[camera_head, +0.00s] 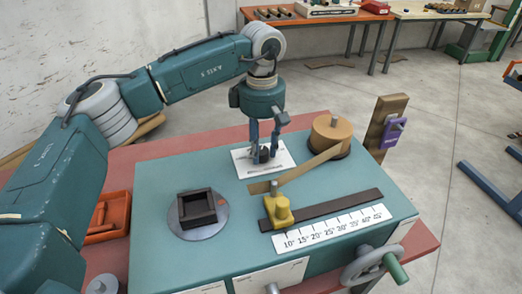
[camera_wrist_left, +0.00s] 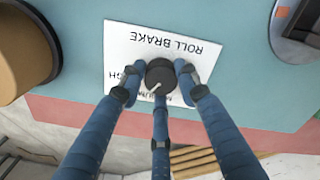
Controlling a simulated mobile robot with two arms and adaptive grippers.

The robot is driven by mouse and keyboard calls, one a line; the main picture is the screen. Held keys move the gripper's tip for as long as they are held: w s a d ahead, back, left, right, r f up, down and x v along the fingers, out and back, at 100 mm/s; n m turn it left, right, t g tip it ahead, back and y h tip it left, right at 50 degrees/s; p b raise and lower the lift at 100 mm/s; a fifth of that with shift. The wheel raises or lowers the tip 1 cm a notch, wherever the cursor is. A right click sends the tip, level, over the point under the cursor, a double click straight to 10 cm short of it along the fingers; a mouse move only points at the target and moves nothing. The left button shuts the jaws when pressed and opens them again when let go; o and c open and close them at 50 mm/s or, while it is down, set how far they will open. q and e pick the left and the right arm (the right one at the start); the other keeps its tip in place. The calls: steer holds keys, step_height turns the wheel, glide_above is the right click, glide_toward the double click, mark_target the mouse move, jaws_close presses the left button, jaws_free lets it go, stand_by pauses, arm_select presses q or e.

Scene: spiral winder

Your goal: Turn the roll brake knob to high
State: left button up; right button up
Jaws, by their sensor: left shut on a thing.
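The roll brake knob (camera_wrist_left: 160,74) is a dark round knob with a pale pointer mark, standing on a white label (camera_wrist_left: 120,42) that reads "ROLL BRAKE". In the left wrist view the mark points down and slightly left, towards partly covered setting words. My left gripper (camera_head: 264,150) reaches down from above with its blue fingers around the knob (camera_head: 263,157). It is shut on the knob, and the label (camera_head: 244,163) lies flat beneath it on the teal machine top. The fingers hide part of the label's lettering. My right gripper is not in view.
A brown paper roll (camera_head: 331,137) stands right of the knob, its strip running to the left. A yellow slider (camera_head: 278,210) sits on a dark rail by the angle scale (camera_head: 335,226). A square dark block (camera_head: 197,209) rests on a round plate. An orange bin (camera_head: 108,216) is at left.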

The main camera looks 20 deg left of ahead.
mark_target(263, 151)
arm_select(q)
steer(key=m, duration=0.2)
steer(key=m+b, duration=0.1)
steer(key=m, duration=0.1)
steer(key=shift+d+r+m, duration=0.15)
steer(key=shift+d+m, duration=0.05)
steer(key=shift+m, duration=0.1)
steer(key=shift+s+m, duration=0.1)
steer(key=shift+m, duration=1.4)
steer(key=o, duration=1.1)
steer(key=shift+s, duration=0.2)
steer(key=shift+a+r, duration=0.1)
steer(key=shift+r, duration=0.3)
step_height(263, 151, up, 11)
steer(key=shift+r, duration=0.1)
